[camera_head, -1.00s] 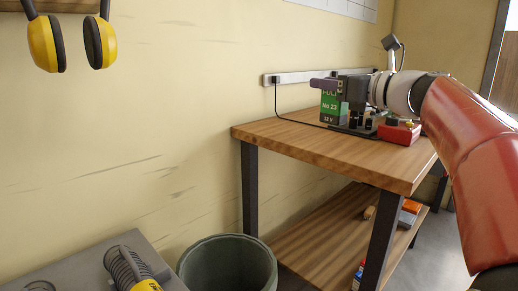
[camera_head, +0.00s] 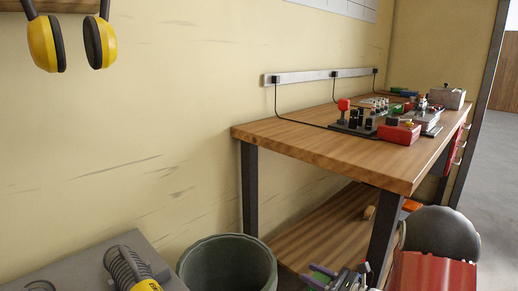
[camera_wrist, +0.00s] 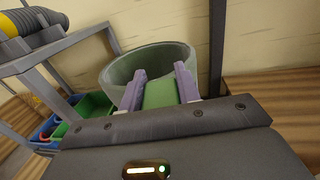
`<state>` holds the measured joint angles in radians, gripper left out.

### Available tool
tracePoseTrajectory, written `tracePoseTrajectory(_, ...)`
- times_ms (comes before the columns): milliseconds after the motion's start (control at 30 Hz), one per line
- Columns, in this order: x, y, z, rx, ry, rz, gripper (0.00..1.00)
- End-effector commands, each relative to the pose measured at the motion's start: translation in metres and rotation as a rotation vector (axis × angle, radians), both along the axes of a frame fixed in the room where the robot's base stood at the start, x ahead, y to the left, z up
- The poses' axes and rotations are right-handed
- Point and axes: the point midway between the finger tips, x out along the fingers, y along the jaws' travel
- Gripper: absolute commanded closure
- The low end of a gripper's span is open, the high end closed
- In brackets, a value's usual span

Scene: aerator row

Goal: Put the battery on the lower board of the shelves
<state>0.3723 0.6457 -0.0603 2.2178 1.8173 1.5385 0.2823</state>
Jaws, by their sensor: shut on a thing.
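My gripper (camera_wrist: 160,88) is shut on the green battery (camera_wrist: 160,95), whose green face shows between the two purple fingers in the wrist view. In the head view the gripper (camera_head: 335,278) is low at the bottom edge, in front of the wooden bench, and the battery is mostly hidden or cut off there. A lower wooden board (camera_head: 318,225) runs under the bench top, with its left part bare. Part of it is hidden behind the bench leg and my arm. I cannot tell for certain whether this is the shelves' lower board.
A grey-green bin (camera_head: 228,265) stands left of the bench; it also shows beyond the fingers in the wrist view (camera_wrist: 118,68). The bench top (camera_head: 315,145) bears chargers and a red box (camera_head: 399,131). A dark bench leg (camera_head: 383,235) stands near my gripper.

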Motion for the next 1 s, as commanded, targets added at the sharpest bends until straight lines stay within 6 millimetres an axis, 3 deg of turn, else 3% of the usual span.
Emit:
tracePoseTrajectory(100,-0.003,-0.001,-0.045,0.004,0.005,0.015,1.0)
tracePoseTrajectory(300,-0.007,-0.002,-0.106,0.003,0.003,0.041,1.0)
tracePoseTrajectory(600,-0.041,0.026,-0.167,0.009,-0.004,0.141,1.0)
tracePoseTrajectory(800,-0.055,0.048,-0.175,0.008,-0.01,0.212,1.0)
tracePoseTrajectory(1000,-0.041,0.044,-0.153,0.007,-0.012,0.193,1.0)
